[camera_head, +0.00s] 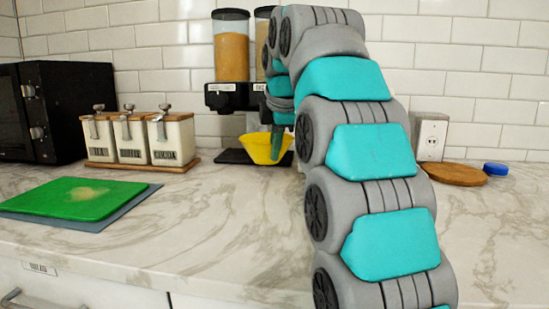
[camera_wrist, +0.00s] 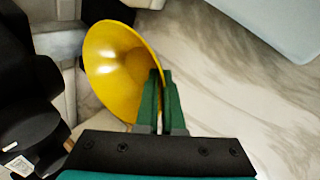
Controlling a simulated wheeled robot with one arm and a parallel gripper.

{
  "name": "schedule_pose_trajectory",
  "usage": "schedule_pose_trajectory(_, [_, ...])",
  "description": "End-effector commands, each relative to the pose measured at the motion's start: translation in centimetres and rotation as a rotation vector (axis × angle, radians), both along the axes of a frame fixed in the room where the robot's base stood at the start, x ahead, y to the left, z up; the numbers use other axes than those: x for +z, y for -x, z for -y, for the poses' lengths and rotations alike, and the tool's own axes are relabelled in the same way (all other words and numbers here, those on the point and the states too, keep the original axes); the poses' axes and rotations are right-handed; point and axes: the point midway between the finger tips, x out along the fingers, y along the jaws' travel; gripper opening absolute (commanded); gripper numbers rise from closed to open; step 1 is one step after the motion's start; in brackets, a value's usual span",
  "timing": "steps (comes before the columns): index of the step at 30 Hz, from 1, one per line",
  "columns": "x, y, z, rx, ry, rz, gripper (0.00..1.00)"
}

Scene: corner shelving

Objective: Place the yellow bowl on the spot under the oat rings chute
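The yellow bowl (camera_head: 262,149) is in front of the cereal dispenser, at the height of its dark base plate. In the wrist view the bowl (camera_wrist: 118,62) appears tilted, its rim between the two green fingers of my gripper (camera_wrist: 160,75). The fingers are close together on the rim. In the head view my gripper (camera_head: 277,140) reaches down to the bowl. The dispenser (camera_head: 232,60) has two clear canisters with black chutes. The left chute (camera_head: 228,97) has a small label that I cannot read. My arm partly hides the right canister (camera_head: 262,45).
Three labelled canisters (camera_head: 140,137) stand on a wooden board left of the dispenser. A black microwave (camera_head: 60,110) is at far left. A green cutting board (camera_head: 72,198) lies at front left. A round wooden board (camera_head: 455,173) and blue lid (camera_head: 496,168) lie at right. The middle counter is clear.

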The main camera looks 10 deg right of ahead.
Motion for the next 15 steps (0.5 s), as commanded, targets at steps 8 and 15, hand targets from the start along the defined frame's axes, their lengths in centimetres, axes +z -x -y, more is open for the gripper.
schedule_pose_trajectory(8, [-0.2,-0.8,0.2,0.000,0.000,0.003,0.00])
schedule_pose_trajectory(15, [-1.9,-0.7,0.2,0.000,0.000,-0.002,0.00])
